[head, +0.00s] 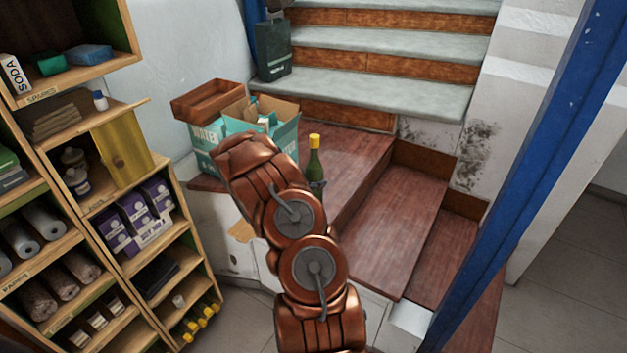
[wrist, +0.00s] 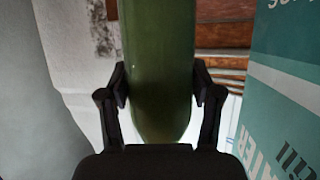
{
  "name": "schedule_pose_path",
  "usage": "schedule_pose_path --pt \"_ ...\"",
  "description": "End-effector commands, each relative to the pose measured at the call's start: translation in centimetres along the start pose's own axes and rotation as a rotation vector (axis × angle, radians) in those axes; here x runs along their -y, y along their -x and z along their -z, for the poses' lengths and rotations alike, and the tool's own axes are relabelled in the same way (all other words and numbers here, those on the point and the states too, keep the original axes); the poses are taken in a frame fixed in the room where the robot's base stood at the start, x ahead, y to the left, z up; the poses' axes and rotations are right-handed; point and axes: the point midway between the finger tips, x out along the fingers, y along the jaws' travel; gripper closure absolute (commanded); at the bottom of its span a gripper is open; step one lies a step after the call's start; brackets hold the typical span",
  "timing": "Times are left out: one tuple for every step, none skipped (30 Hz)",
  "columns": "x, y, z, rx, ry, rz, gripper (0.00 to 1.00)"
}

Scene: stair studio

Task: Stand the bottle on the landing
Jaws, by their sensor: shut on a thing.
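The green bottle (head: 314,165) with a yellow cap appears upright in the head view, in front of the red-brown wooden landing (head: 352,160). My arm hides its lower part, so I cannot tell whether its base touches the landing. In the wrist view the bottle (wrist: 160,50) fills the space between the two black fingers. My gripper (wrist: 159,85) is shut on the bottle, with one finger against each side. In the head view my copper arm mostly hides the gripper.
A teal-and-white water carton (head: 287,134) and a brown wooden tray (head: 206,100) are left of the bottle. Grey-topped stairs (head: 370,88) rise behind. Lower wooden steps (head: 385,240) and a blue post (head: 535,160) are right. A stocked shelf unit (head: 185,262) stands left.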

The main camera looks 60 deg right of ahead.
Motion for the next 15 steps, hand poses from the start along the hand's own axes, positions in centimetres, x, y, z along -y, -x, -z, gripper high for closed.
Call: schedule_pose_path --pt "0.07 -0.03 -0.02 -0.002 -0.001 0.001 1.0" --pt "0.07 -0.06 -0.1 -0.002 -0.001 0.001 1.0" --pt "0.03 -0.05 -0.06 -0.002 -0.001 0.0 0.32" --pt "0.03 -0.04 -0.06 -0.001 0.0 0.0 0.29" --pt "0.03 -0.04 -0.05 -0.001 -0.001 0.0 0.25" --pt "0.03 -0.04 -0.07 -0.001 0.0 0.0 0.21" --pt "0.03 -0.04 -0.07 -0.001 0.0 0.0 0.18" --pt "0.03 -0.04 -0.08 -0.001 0.0 0.0 0.15" --pt "0.02 -0.05 -0.09 -0.001 0.0 0.0 0.11" --pt "0.02 -0.05 -0.09 -0.001 0.0 0.0 0.11" --pt "0.01 -0.05 -0.1 -0.001 0.0 0.0 0.11" --pt "0.02 -0.04 -0.1 0.0 0.0 0.0 0.11" --pt "0.02 -0.04 -0.1 0.0 0.0 0.0 0.11" --pt "0.02 -0.04 -0.1 0.0 0.0 0.0 0.11" --pt "0.02 -0.04 -0.1 0.0 0.0 0.0 0.11"
